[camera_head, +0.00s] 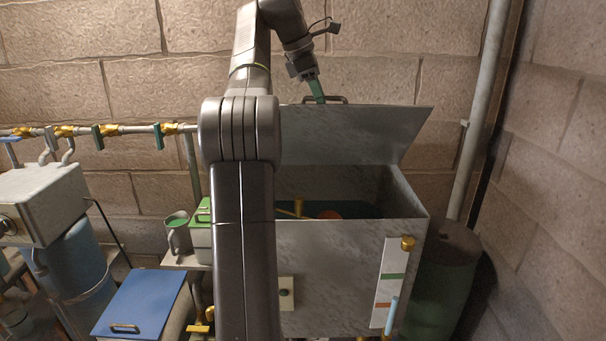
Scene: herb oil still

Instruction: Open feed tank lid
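The feed tank (345,265) is a large grey metal box in the middle of the view. Its lid (355,135) is raised and leans up and back from the rear edge, so the tank's dark inside shows. A dark bar handle (338,99) sits at the lid's upper edge. My gripper (318,92) is at the lid's top near this handle, with a green finger pointing down. I cannot tell whether the fingers are shut on the handle. My arm hides the left part of the tank and lid.
A pipe with brass valves (62,131) runs along the wall at left. A blue-lidded box (142,303) and a green-lidded box (199,238) stand left of the tank. A dark green barrel (445,270) and a vertical pipe (478,110) stand at right.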

